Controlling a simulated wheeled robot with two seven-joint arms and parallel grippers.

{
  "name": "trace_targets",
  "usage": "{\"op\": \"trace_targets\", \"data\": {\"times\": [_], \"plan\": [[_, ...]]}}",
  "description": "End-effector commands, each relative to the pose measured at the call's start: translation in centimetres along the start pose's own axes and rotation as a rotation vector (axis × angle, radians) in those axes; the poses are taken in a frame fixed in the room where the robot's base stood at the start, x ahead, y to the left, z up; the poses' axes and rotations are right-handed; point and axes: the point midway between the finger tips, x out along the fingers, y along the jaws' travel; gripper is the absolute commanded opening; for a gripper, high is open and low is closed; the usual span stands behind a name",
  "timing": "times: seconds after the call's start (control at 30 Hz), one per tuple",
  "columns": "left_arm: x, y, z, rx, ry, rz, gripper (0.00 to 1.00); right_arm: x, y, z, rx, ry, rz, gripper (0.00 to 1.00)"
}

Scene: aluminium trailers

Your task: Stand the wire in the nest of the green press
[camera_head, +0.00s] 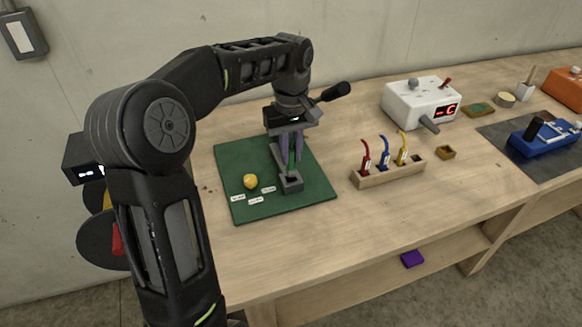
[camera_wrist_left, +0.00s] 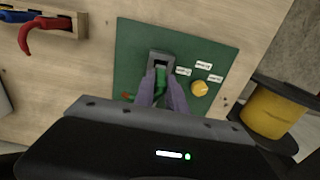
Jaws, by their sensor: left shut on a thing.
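The green press is a green mat (camera_head: 235,160) with a dark grey press frame (camera_head: 291,184) on it and a black lever (camera_head: 335,92) above. My left gripper (camera_head: 291,158) is over the mat, its purple fingers shut on a green wire (camera_wrist_left: 160,76). The wire points down toward the grey block (camera_wrist_left: 162,56) at the front of the press. The fingers cover much of the wire, and I cannot tell whether its lower end touches the nest. My right gripper is out of view.
A yellow knob (camera_head: 250,181) and small white labels are on the mat's front left. A wooden rack (camera_head: 388,172) holds red, blue and yellow wires. A white box (camera_head: 420,103) with a red display stands behind it. A blue tool (camera_head: 545,137) lies on a dark mat at right.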

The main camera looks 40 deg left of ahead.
Motion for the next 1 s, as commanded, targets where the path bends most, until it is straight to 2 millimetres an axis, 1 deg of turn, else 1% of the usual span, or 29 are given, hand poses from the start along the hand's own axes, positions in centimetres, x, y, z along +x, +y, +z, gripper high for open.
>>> {"op": "trace_targets", "data": {"times": [0.3, 0.37, 0.6, 1.0], "plan": [[0.2, 0.0, 0.0, 0.0, 0.001, 0.001, 0.0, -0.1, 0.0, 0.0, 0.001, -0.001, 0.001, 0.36], [0.6, 0.0, 0.0, 0.0, 0.0, 0.0, 0.0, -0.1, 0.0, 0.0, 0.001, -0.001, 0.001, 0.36], [3.6, 0.0, 0.1, 0.0, -0.001, 0.0, 0.0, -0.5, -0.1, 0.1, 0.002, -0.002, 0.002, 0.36], [4.2, 0.1, 0.0, 0.0, 0.001, 0.002, 0.0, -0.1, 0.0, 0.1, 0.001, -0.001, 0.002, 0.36]]}}
